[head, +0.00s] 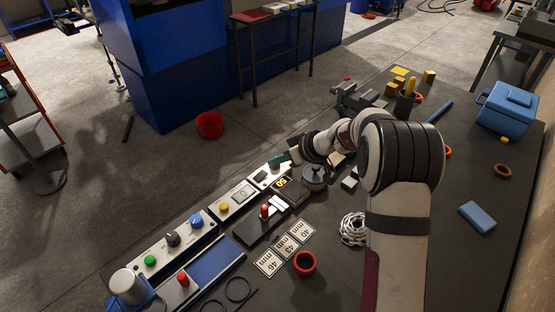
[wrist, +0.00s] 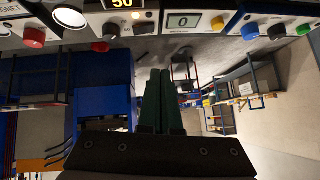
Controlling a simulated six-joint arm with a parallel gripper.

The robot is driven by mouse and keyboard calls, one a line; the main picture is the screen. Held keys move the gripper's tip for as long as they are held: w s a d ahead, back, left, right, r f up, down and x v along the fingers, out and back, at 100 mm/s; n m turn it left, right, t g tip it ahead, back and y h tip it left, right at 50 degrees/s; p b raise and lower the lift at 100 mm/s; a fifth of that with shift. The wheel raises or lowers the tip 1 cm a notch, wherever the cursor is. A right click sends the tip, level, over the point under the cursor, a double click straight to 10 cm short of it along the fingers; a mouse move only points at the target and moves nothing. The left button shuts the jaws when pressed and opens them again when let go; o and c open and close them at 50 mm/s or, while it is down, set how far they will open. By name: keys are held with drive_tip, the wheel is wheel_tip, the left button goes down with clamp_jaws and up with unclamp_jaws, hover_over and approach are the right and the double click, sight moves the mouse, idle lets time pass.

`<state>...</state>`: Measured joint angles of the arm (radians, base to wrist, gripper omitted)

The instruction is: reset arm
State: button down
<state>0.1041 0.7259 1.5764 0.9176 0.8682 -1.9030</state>
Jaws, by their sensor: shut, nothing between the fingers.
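My arm reaches over the dark workbench (head: 330,288) from the lower right in the head view. My gripper (head: 274,162) is at the bench's left edge, beside the control panels. In the wrist view my gripper (wrist: 161,72) shows as two green fingers lying together, shut and with nothing between them. The panels appear along the top of the wrist view, with a display reading 0 (wrist: 184,21) and part of one reading 50 (wrist: 123,4).
Number cards (head: 285,247), a red cup (head: 305,263), a white coil (head: 353,229), a blue box (head: 508,107) and a blue block (head: 477,217) sit on the bench.

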idle(0.4)
drive_tip(key=s+r+m+g, duration=0.1)
drive_tip(key=s+r+m, duration=0.15)
drive_tip(key=s, duration=0.45)
drive_tip(key=s+a+r+m+g+h, duration=0.1)
drive_tip(key=s+r, duration=0.3)
drive_tip(key=s, duration=0.2)
drive_tip(key=s+r+m+g, duration=0.1)
drive_tip(key=s+r+m, duration=0.15)
drive_tip(key=s, duration=0.45)
drive_tip(key=s+d+m+g+h, duration=0.1)
drive_tip(key=s+d+m+h, duration=0.1)
drive_tip(key=s, duration=0.8)
drive_tip(key=s+d+f+m+g+h, duration=0.1)
drive_tip(key=s+d+m, duration=0.3)
drive_tip(key=s, duration=0.7)
drive_tip(key=shift+s+f+m+g+h, duration=0.2)
drive_tip(key=shift+s+m+g+h, duration=0.1)
drive_tip(key=shift+m+h, duration=0.55)
drive_tip(key=shift+w, duration=0.1)
